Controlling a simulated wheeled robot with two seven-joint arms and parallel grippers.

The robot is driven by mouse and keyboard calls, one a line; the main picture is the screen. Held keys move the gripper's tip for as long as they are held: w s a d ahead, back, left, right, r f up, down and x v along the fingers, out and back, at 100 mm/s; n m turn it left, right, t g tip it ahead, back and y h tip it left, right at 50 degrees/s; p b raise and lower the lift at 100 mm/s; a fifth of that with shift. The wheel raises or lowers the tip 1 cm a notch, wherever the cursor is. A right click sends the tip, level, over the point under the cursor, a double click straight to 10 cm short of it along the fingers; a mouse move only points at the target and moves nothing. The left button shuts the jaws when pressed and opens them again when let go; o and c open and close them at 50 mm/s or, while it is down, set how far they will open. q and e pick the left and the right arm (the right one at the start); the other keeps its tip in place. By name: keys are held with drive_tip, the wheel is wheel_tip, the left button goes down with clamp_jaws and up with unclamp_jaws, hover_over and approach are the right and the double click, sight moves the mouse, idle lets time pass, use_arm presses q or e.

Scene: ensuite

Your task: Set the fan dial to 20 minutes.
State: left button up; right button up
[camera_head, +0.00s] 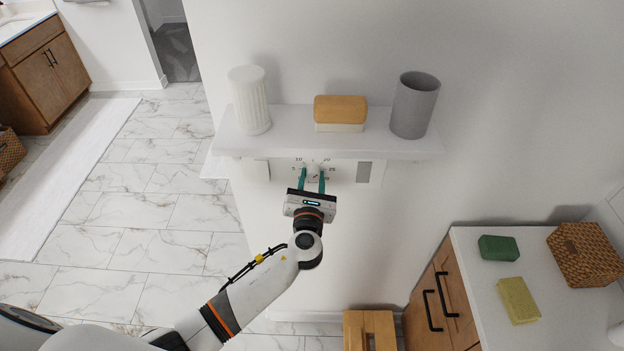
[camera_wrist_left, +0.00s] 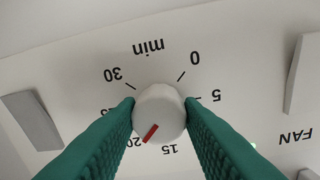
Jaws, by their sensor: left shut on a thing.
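The white round fan dial (camera_wrist_left: 160,108) sits on a white wall panel (camera_head: 344,173) under a shelf. My left gripper (camera_head: 312,176) is shut on the dial, with one green finger on each side, as the left wrist view also shows. That view shows the scale upside down. The dial's red mark points down and left, past the 15 (camera_wrist_left: 168,148), towards the left finger. The 0, 5 and 30 are readable; the 25 is partly covered. The fingers hide other parts of the scale, so the exact reading is unclear. My right gripper is not in view.
The shelf (camera_head: 280,144) juts out just above the dial and holds a ribbed white cup (camera_head: 249,100), a wooden-topped brush or block (camera_head: 340,112) and a grey tumbler (camera_head: 414,105). A grey rocker switch (camera_wrist_left: 32,118) is beside the dial. A cabinet (camera_head: 470,255) stands lower right.

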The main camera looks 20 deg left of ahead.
use_arm(q)
drive_tip(key=shift+w+r, duration=0.1)
drive_tip(key=shift+r, duration=0.15)
drive_tip(key=o, duration=0.7)
drive_tip(key=shift+o, duration=1.3)
drive_tip(key=shift+f, duration=0.2)
drive_tip(key=b+v, duration=0.3)
drive_tip(key=v, duration=0.9)
